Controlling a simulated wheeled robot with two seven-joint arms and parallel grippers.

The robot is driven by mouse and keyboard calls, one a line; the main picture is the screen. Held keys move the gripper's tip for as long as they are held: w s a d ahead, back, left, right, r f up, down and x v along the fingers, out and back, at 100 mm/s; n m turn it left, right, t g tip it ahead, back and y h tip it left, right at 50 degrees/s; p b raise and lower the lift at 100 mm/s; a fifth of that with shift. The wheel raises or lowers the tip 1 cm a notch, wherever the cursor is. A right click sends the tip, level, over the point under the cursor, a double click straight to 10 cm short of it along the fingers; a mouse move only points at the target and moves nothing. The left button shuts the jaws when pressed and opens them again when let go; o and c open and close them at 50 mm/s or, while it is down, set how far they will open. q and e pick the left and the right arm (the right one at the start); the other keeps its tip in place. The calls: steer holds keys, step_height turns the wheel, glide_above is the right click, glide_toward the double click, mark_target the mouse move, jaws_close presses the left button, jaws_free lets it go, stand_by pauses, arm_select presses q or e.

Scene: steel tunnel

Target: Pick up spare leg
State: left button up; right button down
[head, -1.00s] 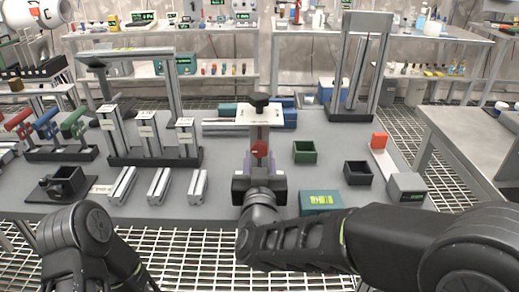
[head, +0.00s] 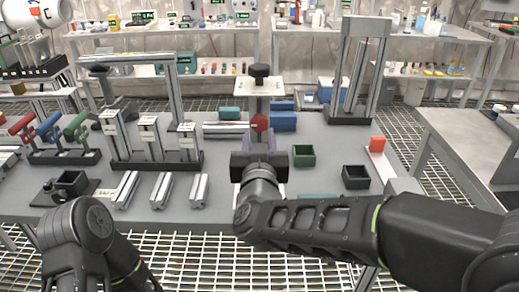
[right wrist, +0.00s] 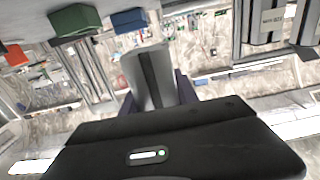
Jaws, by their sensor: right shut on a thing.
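A grey metal post with a black foot on top, a white plate below it and a red part lower down, which I take as the spare leg (head: 259,104), stands upright in my right gripper (head: 259,148). The gripper is shut on its lower part. In the right wrist view the grooved grey post (right wrist: 150,76) sits between the two purple fingers of the gripper (right wrist: 157,92). The post's lower end is hidden behind the gripper. My left arm shows at the lower left, but its gripper is not in view.
A black rack (head: 157,162) with labelled upright profiles stands left of the post, with short profiles (head: 161,190) in front. A green bin (head: 303,155) and black bin (head: 355,175) lie to the right. A tall metal frame (head: 359,70) stands behind. Coloured-handle tools (head: 50,130) stand far left.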

step_height(320, 180, up, 3)
steer(key=shift+f, duration=0.2)
steer(key=shift+f, duration=0.1)
stand_by(0.4)
steer(key=shift+f+b, duration=2)
steer(key=shift+f, duration=0.9)
steer(key=shift+f+b, duration=1)
steer(key=shift+f, duration=0.45)
steer(key=shift+f+b, duration=0.4)
steer(key=shift+f, duration=0.25)
